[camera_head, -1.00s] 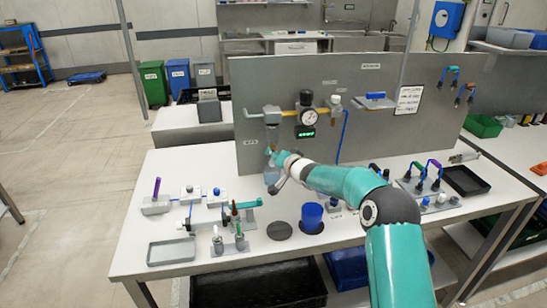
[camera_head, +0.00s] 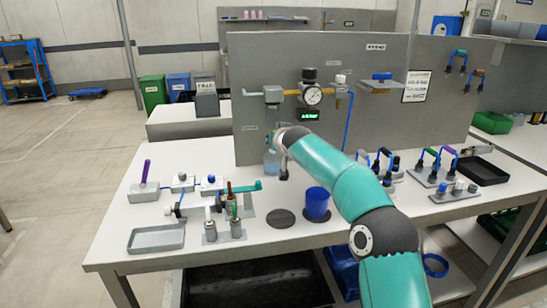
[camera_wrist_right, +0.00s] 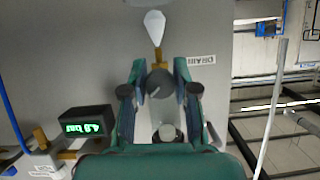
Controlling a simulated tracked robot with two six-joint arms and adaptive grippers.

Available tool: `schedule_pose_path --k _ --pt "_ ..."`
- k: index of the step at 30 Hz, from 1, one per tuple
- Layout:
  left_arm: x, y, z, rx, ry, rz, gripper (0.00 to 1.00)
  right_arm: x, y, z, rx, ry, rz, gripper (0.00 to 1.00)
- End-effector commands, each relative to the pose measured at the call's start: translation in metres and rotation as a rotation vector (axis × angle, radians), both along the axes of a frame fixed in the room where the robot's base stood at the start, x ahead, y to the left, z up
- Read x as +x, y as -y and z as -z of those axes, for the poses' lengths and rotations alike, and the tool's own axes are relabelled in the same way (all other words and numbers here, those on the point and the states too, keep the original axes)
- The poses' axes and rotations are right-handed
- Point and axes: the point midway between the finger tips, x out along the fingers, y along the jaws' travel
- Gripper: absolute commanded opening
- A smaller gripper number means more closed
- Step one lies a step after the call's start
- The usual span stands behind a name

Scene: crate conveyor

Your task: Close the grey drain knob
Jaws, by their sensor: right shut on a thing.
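The grey drain knob (camera_wrist_right: 159,84) is a small dark round knob in the right wrist view, beside the DRAIN label (camera_wrist_right: 201,60). My right gripper (camera_wrist_right: 160,90) is shut on it, with one green finger on each side. A clear, pale bowl (camera_wrist_right: 164,125) shows between the fingers, beyond the knob along the gripper. In the head view my right gripper (camera_head: 276,145) is at the panel, below the grey filter head (camera_head: 272,95). My arm hides the knob there. My left gripper is not in view.
The grey panel (camera_head: 365,110) carries a round gauge (camera_head: 313,95) and a green digital display (camera_head: 308,115). A blue hose (camera_head: 348,122) hangs to the right. A blue cup (camera_head: 316,204) and a dark disc (camera_head: 281,218) stand on the white bench below my arm.

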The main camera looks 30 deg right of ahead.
Motion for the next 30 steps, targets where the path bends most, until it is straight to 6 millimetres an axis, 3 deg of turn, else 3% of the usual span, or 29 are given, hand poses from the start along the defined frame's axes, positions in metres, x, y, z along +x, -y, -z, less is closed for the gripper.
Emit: schedule_pose_path --k 1,12,30 --pt "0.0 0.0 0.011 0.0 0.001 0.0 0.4 0.001 -0.001 0.003 -0.044 -0.008 -0.002 0.0" --pt "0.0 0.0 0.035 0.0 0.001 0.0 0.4 0.001 -0.002 0.0 -0.382 -0.116 -0.003 0.0" --pt "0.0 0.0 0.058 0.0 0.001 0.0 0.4 0.001 -0.003 -0.001 -0.787 -0.244 -0.005 0.0"
